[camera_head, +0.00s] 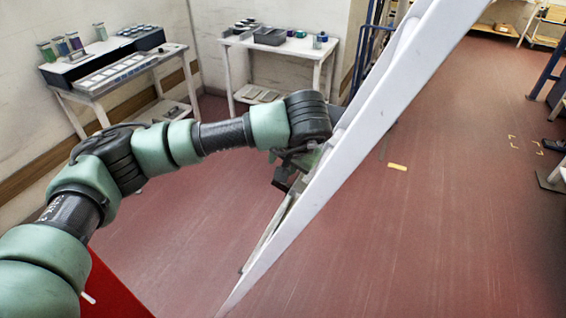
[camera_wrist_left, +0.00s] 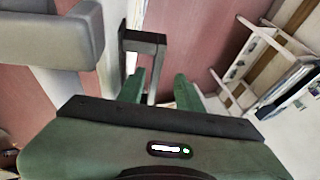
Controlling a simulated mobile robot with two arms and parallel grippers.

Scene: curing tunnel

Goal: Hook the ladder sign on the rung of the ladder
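The white ladder (camera_head: 360,130) leans diagonally across the middle of the head view. My left arm reaches to its left side. My left gripper (camera_head: 290,172) is small and dark there, partly hidden by the wrist and the ladder. In the left wrist view, the two green fingers of my left gripper (camera_wrist_left: 160,80) stand apart. A dark grey hook-shaped piece (camera_wrist_left: 143,40), seemingly the sign's hook, rises just beyond them, with its stem between the fingers. A gap shows between stem and right finger. The sign's panel is not clearly seen. My right gripper is out of view.
A light grey bar (camera_wrist_left: 45,38), seemingly part of the ladder, lies close at the wrist view's upper left. Two white tables, one with vials and a tray (camera_head: 110,75), one with bins (camera_head: 280,42), stand at the back.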

